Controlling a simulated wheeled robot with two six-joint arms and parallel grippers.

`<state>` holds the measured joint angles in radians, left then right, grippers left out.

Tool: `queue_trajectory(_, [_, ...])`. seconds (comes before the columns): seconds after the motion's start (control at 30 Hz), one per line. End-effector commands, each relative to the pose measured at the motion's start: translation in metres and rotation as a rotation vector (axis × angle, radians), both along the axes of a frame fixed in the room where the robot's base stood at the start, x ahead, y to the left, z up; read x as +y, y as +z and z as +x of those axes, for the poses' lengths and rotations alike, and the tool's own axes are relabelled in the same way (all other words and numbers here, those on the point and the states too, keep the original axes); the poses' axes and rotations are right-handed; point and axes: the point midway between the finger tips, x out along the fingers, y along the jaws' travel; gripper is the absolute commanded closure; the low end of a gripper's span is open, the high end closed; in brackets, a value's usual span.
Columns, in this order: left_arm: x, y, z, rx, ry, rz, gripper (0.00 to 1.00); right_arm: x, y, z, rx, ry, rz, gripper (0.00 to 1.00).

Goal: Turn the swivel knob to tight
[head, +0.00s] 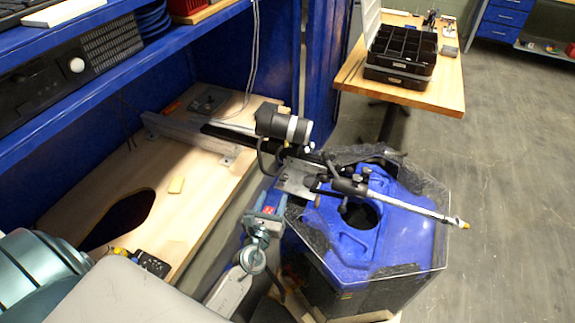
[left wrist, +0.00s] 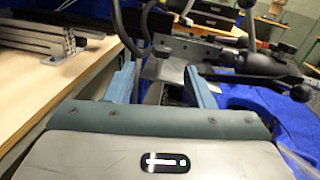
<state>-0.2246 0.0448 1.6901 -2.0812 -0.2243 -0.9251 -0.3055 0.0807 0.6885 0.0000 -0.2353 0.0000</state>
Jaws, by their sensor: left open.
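My left gripper (head: 271,203) is in front of the metal bracket (head: 298,177) at the near edge of the blue tank (head: 388,222). Its two blue fingers are apart, and in the left wrist view the gripper (left wrist: 161,80) shows nothing held between them. A thruster rig with a grey-and-black motor (head: 284,127) and a long silver rod (head: 420,208) is clamped over the tank. Several small dark knobs sit on the rig's clamps; I cannot tell for sure which one is the swivel knob, nor its setting. My right gripper is not in view.
A wooden bench (head: 190,175) with a dark cutout and a metal rail lies to the left, under a blue shelf frame. A wooden table (head: 445,85) with black bins (head: 402,52) stands behind. Clear plastic edges rise around the tank. The floor at right is open.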

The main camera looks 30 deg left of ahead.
Motion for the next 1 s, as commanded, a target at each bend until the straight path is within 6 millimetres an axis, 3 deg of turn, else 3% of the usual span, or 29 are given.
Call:
queue_trajectory(0.1, [-0.002,-0.003,-0.004,0.025,-0.006,0.066,0.52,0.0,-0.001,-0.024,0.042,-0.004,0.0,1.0])
queue_trajectory(0.2, [-0.002,-0.004,-0.001,0.03,-0.008,0.082,0.52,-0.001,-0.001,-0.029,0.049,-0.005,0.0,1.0])
queue_trajectory(0.37, [0.001,-0.002,0.02,0.027,-0.009,0.084,0.52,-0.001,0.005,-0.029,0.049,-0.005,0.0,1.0])
queue_trajectory(0.7, [0.012,-0.003,0.08,0.027,-0.009,0.08,0.52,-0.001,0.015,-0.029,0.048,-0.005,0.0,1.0])
queue_trajectory(1.0, [0.016,-0.004,0.102,0.028,-0.01,0.079,0.52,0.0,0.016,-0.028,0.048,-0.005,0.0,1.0])
